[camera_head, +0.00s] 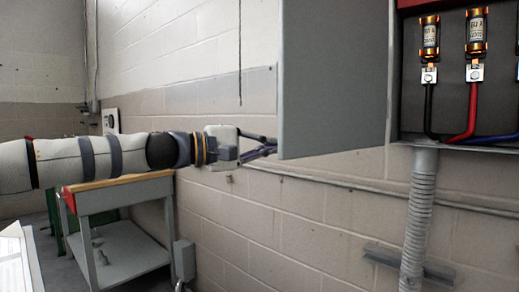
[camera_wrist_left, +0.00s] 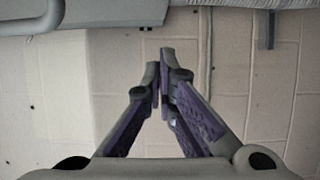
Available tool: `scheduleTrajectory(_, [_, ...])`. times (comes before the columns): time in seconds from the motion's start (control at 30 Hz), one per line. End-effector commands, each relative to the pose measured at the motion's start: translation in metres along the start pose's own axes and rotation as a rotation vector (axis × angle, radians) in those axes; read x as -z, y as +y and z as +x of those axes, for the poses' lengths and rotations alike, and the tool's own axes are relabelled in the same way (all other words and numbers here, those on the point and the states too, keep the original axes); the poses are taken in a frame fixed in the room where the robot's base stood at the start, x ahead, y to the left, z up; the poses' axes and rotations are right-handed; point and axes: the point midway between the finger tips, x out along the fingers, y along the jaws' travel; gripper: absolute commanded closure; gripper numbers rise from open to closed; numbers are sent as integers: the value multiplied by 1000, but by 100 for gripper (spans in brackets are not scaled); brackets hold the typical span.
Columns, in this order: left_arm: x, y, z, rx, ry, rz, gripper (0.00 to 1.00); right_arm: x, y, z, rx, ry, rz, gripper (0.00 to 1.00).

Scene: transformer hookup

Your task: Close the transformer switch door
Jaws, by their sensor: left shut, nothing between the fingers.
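The grey switch door (camera_head: 335,80) stands open to the left of the switch box (camera_head: 455,75) in the head view. Inside the box are copper fuses with black, red and blue cables. My left gripper (camera_head: 270,150) reaches in from the left, close to the door's lower left edge; its tips are partly hidden there, and I cannot tell whether they touch. In the left wrist view the fingers of my left gripper (camera_wrist_left: 162,75) are shut with nothing between them, in front of the block wall. My right gripper is not in view.
A grey cart (camera_head: 120,225) with a wooden top stands below my left arm. A corrugated conduit (camera_head: 418,215) drops from the box. A thin rail (camera_head: 340,183) runs along the block wall. The wall below the door is mostly clear.

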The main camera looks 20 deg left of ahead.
Motion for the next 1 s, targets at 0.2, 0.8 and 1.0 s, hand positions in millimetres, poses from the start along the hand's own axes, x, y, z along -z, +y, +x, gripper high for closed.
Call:
scheduleTrajectory(0.2, [-9, 2, 40, -2, -4, -1, 100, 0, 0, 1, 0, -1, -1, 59])
scheduleTrajectory(0.8, [-39, 1, 46, -1, 0, 0, 100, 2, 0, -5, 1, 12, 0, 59])
scheduleTrajectory(1.0, [-40, 0, 48, 0, 4, 0, 100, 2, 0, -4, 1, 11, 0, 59])
